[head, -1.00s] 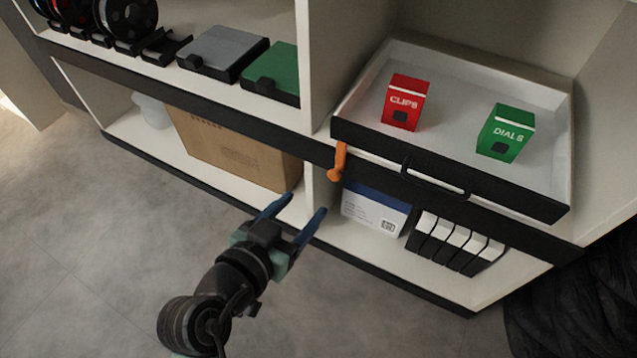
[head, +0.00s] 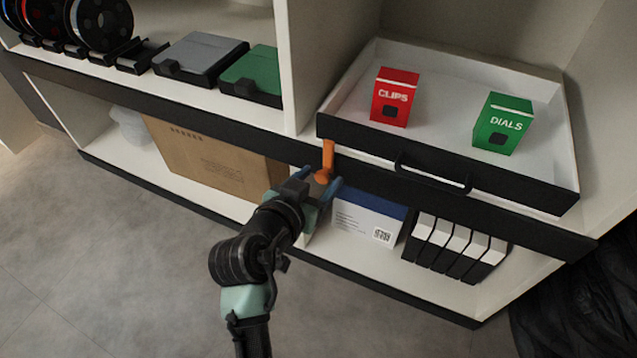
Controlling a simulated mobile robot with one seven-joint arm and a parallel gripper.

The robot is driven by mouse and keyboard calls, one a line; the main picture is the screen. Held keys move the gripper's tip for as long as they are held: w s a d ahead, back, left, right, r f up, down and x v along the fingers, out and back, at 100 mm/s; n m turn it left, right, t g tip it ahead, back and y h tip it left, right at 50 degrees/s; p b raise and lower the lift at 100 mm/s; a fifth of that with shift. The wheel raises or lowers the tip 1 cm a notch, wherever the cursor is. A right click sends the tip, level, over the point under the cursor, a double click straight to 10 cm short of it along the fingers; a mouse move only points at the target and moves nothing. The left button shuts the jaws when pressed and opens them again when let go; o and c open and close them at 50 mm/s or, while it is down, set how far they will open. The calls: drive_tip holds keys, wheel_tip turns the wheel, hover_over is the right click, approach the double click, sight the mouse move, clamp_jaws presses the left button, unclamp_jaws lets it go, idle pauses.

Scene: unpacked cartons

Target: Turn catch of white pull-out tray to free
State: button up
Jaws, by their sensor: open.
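The white pull-out tray (head: 450,95) has a black front with a black handle (head: 432,176) and sits at the right of the shelf unit. The orange catch (head: 327,160) hangs down at the left end of the tray front, its knob at the lower end. My gripper (head: 321,180) is open at the catch. Its blue fingers lie on either side of the knob in the picture; I cannot tell whether they touch it. The tray holds a red CLIPS box (head: 395,96) and a green DIALS box (head: 502,123).
Below the tray are a blue and white box (head: 365,219) and several black and white holders (head: 455,248). A brown carton (head: 205,165) stands on the lower shelf at left. A vertical divider (head: 290,70) rises beside the tray. The grey floor in front is clear.

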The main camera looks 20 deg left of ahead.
drive_tip(key=shift+w, duration=0.1)
clamp_jaws()
idle(0.3)
drive_tip(key=shift+p, duration=0.4)
drive_tip(key=shift+a+r+n+h+p, duration=0.1)
drive_tip(key=shift+a+n+h+p, duration=0.1)
drive_tip(key=shift+n+h+p, duration=0.7)
drive_tip(key=n+h+p, duration=0.2)
drive_tip(key=n, duration=0.1)
drive_tip(key=shift+a+n, duration=0.15)
drive_tip(key=shift+n, duration=0.15)
drive_tip(key=n+h, duration=0.1)
drive_tip(key=n, duration=0.1)
drive_tip(key=n+t+h, duration=0.1)
drive_tip(key=n, duration=0.1)
drive_tip(key=shift+a+f, duration=0.1)
drive_tip(key=shift+f, duration=0.3)
drive_tip(key=n+t, duration=0.1)
drive_tip(key=n, duration=0.1)
drive_tip(key=n+h, duration=0.1)
drive_tip(key=n, duration=0.1)
drive_tip(key=shift+f+t, duration=0.2)
drive_tip(key=shift+t, duration=0.2)
